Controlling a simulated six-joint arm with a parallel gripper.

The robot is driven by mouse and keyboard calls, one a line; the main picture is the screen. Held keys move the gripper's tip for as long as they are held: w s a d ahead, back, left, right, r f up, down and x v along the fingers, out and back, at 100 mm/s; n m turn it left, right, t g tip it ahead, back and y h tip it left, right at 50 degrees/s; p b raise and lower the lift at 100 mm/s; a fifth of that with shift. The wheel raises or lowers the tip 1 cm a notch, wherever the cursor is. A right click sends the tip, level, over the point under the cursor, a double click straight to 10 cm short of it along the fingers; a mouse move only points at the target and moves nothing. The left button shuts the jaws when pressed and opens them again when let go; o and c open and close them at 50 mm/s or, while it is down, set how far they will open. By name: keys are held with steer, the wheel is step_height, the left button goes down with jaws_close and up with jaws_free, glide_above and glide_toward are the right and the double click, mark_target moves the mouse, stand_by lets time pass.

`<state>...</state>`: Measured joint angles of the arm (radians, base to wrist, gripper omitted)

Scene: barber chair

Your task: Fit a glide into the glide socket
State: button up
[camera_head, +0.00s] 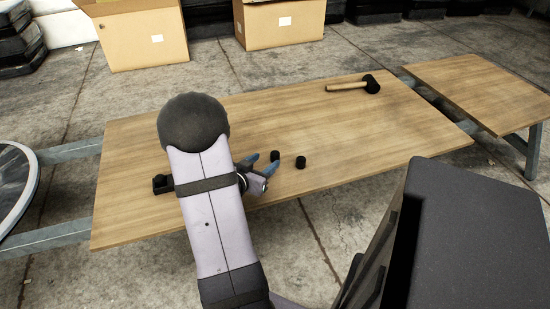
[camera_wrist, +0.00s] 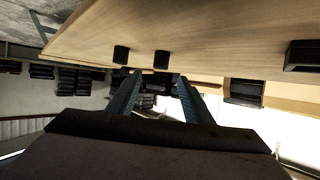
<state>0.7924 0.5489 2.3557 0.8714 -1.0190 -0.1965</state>
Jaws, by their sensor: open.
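Two small black glides stand on the wooden table. One glide (camera_head: 275,156) is just beyond my fingertips, and the other glide (camera_head: 300,162) is a little to its right. My gripper (camera_head: 261,164) is open and empty, its blue fingers low over the table. The wrist view, which is upside down, shows the near glide (camera_wrist: 161,59) roughly in line with the gap between the fingers (camera_wrist: 158,80), and the other glide (camera_wrist: 121,54) to its left. A black block (camera_head: 162,184), probably the glide socket, is left of my arm. It also shows in the wrist view (camera_wrist: 302,55); its opening cannot be made out.
A mallet (camera_head: 360,84) with a wooden handle lies at the back right of the table (camera_head: 400,130). Cardboard boxes (camera_head: 140,35) stand on the floor behind. A second wooden board (camera_head: 480,90) is at the right. The table's right half is mostly clear.

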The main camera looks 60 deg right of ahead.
mark_target(273, 155)
steer(key=shift+f+b+x, duration=0.2)
steer(key=shift+b+x, duration=1.5)
steer(key=shift+x, duration=1.3)
steer(key=shift+d+f, duration=0.15)
steer(key=shift+d, duration=0.3)
steer(key=shift+c, duration=0.3)
steer(key=c, duration=1.1)
